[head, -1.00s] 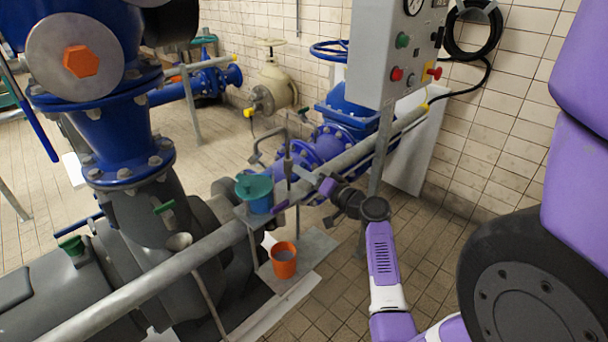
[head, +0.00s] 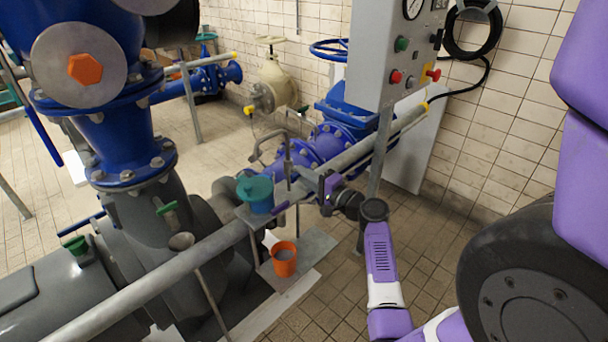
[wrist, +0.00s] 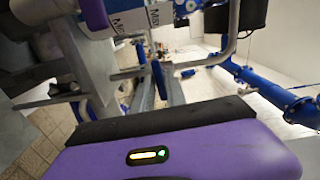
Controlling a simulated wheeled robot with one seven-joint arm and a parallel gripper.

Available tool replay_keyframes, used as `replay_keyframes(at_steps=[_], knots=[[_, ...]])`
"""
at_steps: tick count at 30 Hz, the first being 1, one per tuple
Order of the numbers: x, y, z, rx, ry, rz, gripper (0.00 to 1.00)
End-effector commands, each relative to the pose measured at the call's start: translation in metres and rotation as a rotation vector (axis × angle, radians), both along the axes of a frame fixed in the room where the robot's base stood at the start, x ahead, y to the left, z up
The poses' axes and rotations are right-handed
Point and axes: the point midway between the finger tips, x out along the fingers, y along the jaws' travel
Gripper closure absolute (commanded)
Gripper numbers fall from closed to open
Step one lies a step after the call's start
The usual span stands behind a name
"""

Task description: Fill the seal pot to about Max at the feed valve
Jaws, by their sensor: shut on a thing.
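A small blue pot with a teal lid (head: 255,193), which looks like the seal pot, stands on a grey bracket by the long grey pipe. Its fill level cannot be seen from the head view. Thin grey pipework (head: 288,165) with a small valve rises just right of it. My gripper (head: 318,188) is at this pipework, right of the pot, and is shut on a small part there, apparently the feed valve's handle; my fingers hide most of it. In the wrist view a purple finger (wrist: 170,145) fills the bottom, and a white label with dark lettering (wrist: 128,20) shows at the top.
An orange bucket (head: 285,258) stands on a grey plate below the pot. The long grey pipe (head: 160,275) crosses low in front. A grey control box (head: 395,55) on a post stands behind my arm. Tiled floor (head: 440,270) is open at the right.

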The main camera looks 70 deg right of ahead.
Motion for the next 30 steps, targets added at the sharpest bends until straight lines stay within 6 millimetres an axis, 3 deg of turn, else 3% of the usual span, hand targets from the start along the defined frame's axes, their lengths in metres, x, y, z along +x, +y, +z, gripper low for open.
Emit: replay_keyframes(at_steps=[14,15,18,30], knots=[[-0.0003,-0.0003,-0.0007,0.015,-0.007,-0.001,1.00],[-0.0003,-0.0003,-0.0008,0.015,-0.007,-0.001,0.81],[-0.0003,-0.0003,-0.0007,0.015,-0.007,-0.001,0.67],[-0.0079,0.0036,-0.0015,0.014,-0.005,-0.002,0.67]])
